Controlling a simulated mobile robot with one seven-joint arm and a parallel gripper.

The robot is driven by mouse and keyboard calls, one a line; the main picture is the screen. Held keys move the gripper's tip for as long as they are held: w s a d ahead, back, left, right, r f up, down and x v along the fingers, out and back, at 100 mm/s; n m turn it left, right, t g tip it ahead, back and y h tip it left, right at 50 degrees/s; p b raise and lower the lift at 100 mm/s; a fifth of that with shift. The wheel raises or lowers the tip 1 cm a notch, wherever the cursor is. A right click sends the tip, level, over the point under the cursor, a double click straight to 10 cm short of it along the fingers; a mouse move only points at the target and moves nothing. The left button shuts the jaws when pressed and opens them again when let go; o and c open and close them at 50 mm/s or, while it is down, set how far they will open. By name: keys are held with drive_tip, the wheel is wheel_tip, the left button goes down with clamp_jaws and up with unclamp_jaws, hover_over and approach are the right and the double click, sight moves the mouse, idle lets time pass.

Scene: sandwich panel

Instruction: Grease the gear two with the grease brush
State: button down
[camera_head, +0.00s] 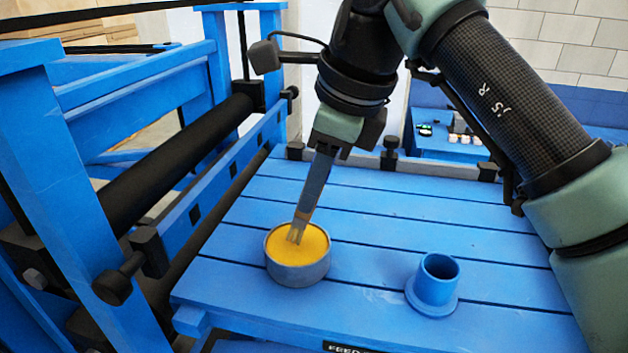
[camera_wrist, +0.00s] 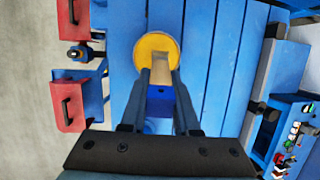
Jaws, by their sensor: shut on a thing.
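A grey round tin of yellow grease (camera_head: 297,272) stands on the blue slatted table, left of centre. It also shows at the top of the wrist view (camera_wrist: 173,46). My gripper (camera_head: 305,208) points down into the tin, with its fingertips at or just above the grease. In the wrist view its fingers (camera_wrist: 161,88) are closed around the grease brush. The brush has a tan part (camera_wrist: 160,73) over the grease and a blue part (camera_wrist: 158,125) between the fingers. In the head view the brush is mostly hidden by the fingers. I cannot make out gear two in either view.
A blue flanged cup (camera_head: 436,285) stands right of the tin. The blue table (camera_head: 400,222) is otherwise clear. A blue frame with black rollers (camera_head: 180,150) stands at the left. Low black clamps (camera_head: 390,155) line the table's far edge. Red drawers (camera_wrist: 68,105) show in the wrist view.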

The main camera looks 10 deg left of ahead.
drive_tip(key=shift+f+b, duration=0.3)
drive_tip(key=shift+f, duration=0.25)
idle(1.1)
drive_tip(key=shift+r, duration=0.15)
wheel_tip(320, 180, up, 7)
drive_tip(key=p, duration=0.5)
drive_tip(key=shift+p, duration=0.35)
idle(0.4)
